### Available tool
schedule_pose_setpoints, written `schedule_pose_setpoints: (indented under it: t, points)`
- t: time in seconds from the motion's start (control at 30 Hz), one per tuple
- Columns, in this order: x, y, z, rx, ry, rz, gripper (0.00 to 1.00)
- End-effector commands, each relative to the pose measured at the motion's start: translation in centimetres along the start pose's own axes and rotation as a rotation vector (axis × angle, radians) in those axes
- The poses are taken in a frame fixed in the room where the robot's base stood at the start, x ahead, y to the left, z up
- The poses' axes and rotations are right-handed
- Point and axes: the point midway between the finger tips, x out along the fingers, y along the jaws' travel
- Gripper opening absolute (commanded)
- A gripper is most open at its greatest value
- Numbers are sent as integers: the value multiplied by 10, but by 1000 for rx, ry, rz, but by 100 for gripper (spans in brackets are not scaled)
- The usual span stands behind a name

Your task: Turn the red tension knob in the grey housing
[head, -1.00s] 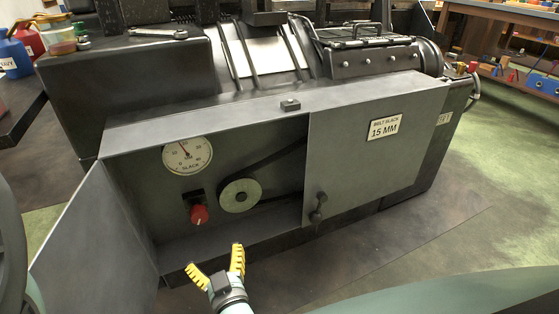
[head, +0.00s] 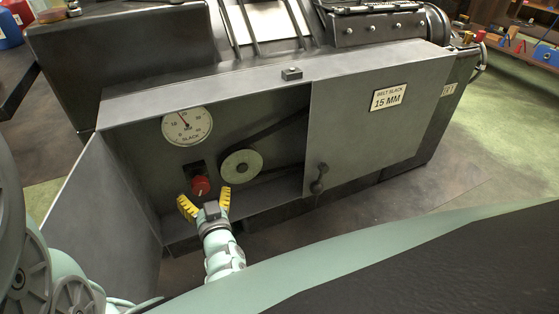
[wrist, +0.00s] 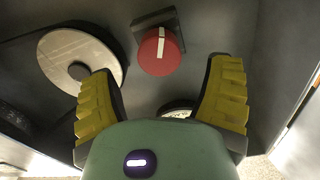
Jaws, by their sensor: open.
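The red tension knob (head: 200,186) sits on a dark square mount inside the open grey housing (head: 270,82), below the slack dial (head: 187,126). In the wrist view the red knob (wrist: 159,52) has a white line on its face and lies ahead of the fingertips, between them. My gripper (head: 206,199) is open, with its yellow ridged fingers spread just in front of and below the knob. Nothing is between the fingers (wrist: 168,88), and they appear apart from the knob. The dial's red needle points up and slightly left.
A pale pulley (head: 241,166) with a dark belt is right of the knob. An open door panel (head: 100,215) stands at the left. A closed cover at the right bears a "BELT SLACK 15 MM" label (head: 388,97) and a dark handle (head: 319,178).

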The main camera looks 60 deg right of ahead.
Motion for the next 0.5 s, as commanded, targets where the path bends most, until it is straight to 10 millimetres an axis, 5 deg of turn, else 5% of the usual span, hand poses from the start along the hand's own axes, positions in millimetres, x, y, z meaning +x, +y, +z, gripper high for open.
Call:
schedule_pose_setpoints:
  t: [0.2, 0.5]
  points:
    - [32, 0, 2, -1, 0, -1, 78]
    - [42, -1, 1, 0, -3, -1, 78]
